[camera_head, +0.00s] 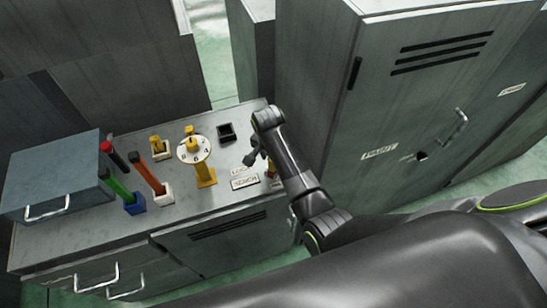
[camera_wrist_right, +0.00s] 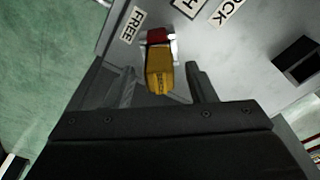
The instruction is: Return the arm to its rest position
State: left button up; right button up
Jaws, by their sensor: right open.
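My right arm comes in from the right in the head view and reaches over the grey workbench (camera_head: 215,210). Its gripper (camera_head: 256,155) hangs above the bench top near its right end. In the right wrist view the gripper (camera_wrist_right: 160,85) is open, with its two fingers apart. A yellow block-shaped handle (camera_wrist_right: 159,70) with a red part (camera_wrist_right: 157,36) behind it shows between the fingers; I cannot tell whether they touch it. In the head view that handle is mostly hidden by my arm. My left gripper is not in view.
On the bench stand a yellow dial post (camera_head: 205,176), a black square socket (camera_head: 226,133), colour-handled tools (camera_head: 150,174), and a blue-grey toolbox (camera_head: 55,175). A tall grey cabinet (camera_head: 330,100) rises close behind my arm.

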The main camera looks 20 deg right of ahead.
jog(key=r, duration=0.7)
jog(key=shift+s+a, duration=0.3)
jog(key=shift+a, duration=0.05)
